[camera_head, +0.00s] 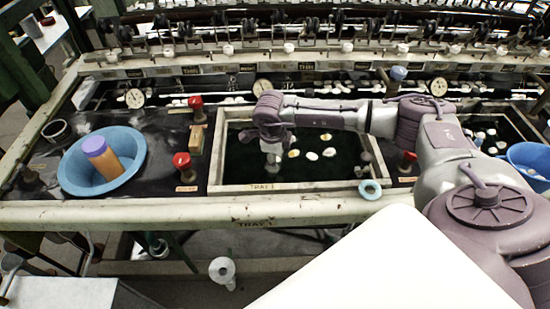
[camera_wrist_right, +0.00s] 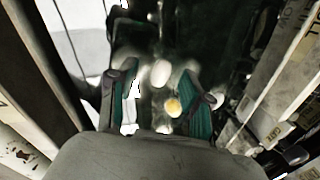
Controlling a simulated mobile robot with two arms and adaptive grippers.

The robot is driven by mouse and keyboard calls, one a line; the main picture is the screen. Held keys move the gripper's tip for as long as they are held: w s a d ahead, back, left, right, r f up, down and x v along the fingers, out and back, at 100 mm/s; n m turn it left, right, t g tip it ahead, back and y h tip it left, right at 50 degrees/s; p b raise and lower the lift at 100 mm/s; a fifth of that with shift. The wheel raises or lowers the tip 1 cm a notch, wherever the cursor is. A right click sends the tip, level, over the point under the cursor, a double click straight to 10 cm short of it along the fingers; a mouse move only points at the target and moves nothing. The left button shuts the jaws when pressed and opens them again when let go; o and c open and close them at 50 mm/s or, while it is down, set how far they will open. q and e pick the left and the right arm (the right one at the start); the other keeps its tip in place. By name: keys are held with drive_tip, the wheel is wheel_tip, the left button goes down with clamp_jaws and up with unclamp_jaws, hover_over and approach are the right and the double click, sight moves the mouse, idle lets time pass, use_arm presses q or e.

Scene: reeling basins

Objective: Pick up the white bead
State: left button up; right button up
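Several small white oval beads lie in the dark basin marked TRAY 1 (camera_head: 285,187). One white bead (camera_head: 312,156) lies right of my right gripper (camera_head: 271,165), and another white bead (camera_head: 329,152) is beside it. My right gripper reaches down into the left half of the basin. In the right wrist view its two green-padded fingers stand apart. A white bead (camera_wrist_right: 161,73) shows in the gap toward the fingertips, with a yellowish bead (camera_wrist_right: 173,106) nearer the palm; contact cannot be told. My left gripper is not in view.
A blue bowl (camera_head: 130,145) holding an orange cylinder with a purple top (camera_head: 101,157) stands at left. Red-capped knobs (camera_head: 182,160) flank the basin. A teal ring (camera_head: 370,189) sits on its front right edge. Another blue bowl (camera_head: 531,153) is at far right.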

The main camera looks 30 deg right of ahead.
drive_tip(key=c, duration=0.7)
drive_tip(key=shift+r, duration=0.2)
drive_tip(key=r, duration=0.2)
drive_tip(key=r+b, duration=0.1)
drive_tip(key=r, duration=0.1)
drive_tip(key=shift+s+d, duration=0.2)
drive_tip(key=shift+s+d+r+b, duration=0.4)
drive_tip(key=shift+s+d+r, duration=0.6)
drive_tip(key=shift+s, duration=0.65)
drive_tip(key=shift+s+d+r+b, duration=0.45)
drive_tip(key=shift+s+d+r, duration=0.2)
drive_tip(key=shift+s+r, duration=0.8)
drive_tip(key=shift+s+d+r+b, duration=0.4)
drive_tip(key=shift+s+d+r, duration=0.45)
drive_tip(key=shift+s, duration=1.05)
